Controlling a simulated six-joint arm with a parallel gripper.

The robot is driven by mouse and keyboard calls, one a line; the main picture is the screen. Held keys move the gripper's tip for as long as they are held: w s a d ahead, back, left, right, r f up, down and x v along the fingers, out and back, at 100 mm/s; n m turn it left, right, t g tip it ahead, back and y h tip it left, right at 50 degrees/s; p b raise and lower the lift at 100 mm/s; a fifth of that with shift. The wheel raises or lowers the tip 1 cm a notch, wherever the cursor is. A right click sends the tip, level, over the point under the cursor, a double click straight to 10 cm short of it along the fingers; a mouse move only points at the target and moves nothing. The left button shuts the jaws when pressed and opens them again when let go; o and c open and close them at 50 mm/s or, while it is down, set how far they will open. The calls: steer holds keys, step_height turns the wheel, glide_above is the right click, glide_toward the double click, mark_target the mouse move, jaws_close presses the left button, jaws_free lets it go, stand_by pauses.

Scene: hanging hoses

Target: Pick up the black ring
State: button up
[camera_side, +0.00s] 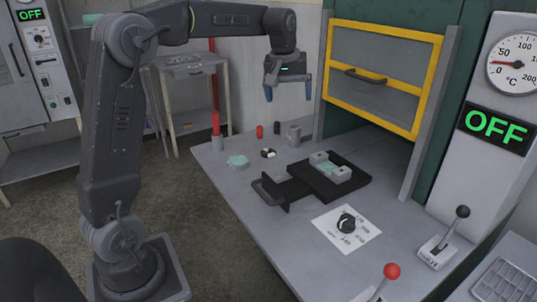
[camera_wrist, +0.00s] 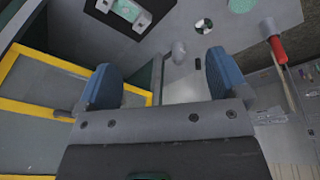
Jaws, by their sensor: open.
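A small round black-and-white object (camera_side: 268,153) lies on the grey table, between a pale green piece and a grey mug; it looks like the black ring, with white showing at it. It also shows near the top of the wrist view (camera_wrist: 204,26). It is too small to tell whether the white is part of it. My gripper (camera_side: 288,92) is open and empty, high above the far part of the table, with its fingers pointing down. In the wrist view its two blue fingers (camera_wrist: 159,65) stand wide apart, with nothing between them.
A grey mug (camera_side: 294,136), a red cylinder (camera_side: 259,131) and a pale green piece (camera_side: 238,161) stand or lie around it. A red-handled tool (camera_side: 216,126) stands upright at the left edge. A black fixture (camera_side: 342,187) lies nearer. A yellow-framed door (camera_side: 384,76) is to the right.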

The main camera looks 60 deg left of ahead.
steer(key=w+a+f+n+g, duration=0.1)
steer(key=w+a+f+n, duration=0.4)
steer(key=a, duration=0.6)
steer(key=n+g, duration=0.1)
steer(key=n, duration=0.2)
glide_above(268, 149)
steer(key=d, duration=0.1)
step_height(268, 149, down, 11)
steer(key=shift+h, duration=0.4)
steer(key=f, duration=0.8)
steer(key=shift+s+d, duration=0.25)
steer(key=shift+s, duration=0.15)
steer(key=shift+f, duration=2.75)
steer(key=shift+c, duration=0.3)
steer(key=c, duration=0.9)
